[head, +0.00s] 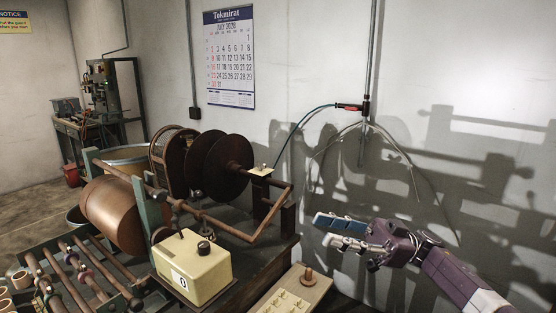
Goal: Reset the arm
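My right gripper (322,231) is at the lower right of the head view, with its purple arm coming in from the lower right corner. Its fingers point left, the upper one showing a blue pad. A narrow gap shows between the fingers, with nothing seen between them. The gripper is to the right of the winding machine's bench and apart from the machine in the picture. My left gripper and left arm are not in view.
The winding machine has dark discs (228,160), a copper-coloured roll (112,213) and a bent rod frame (269,229). A wall with a calendar (230,60) stands behind.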

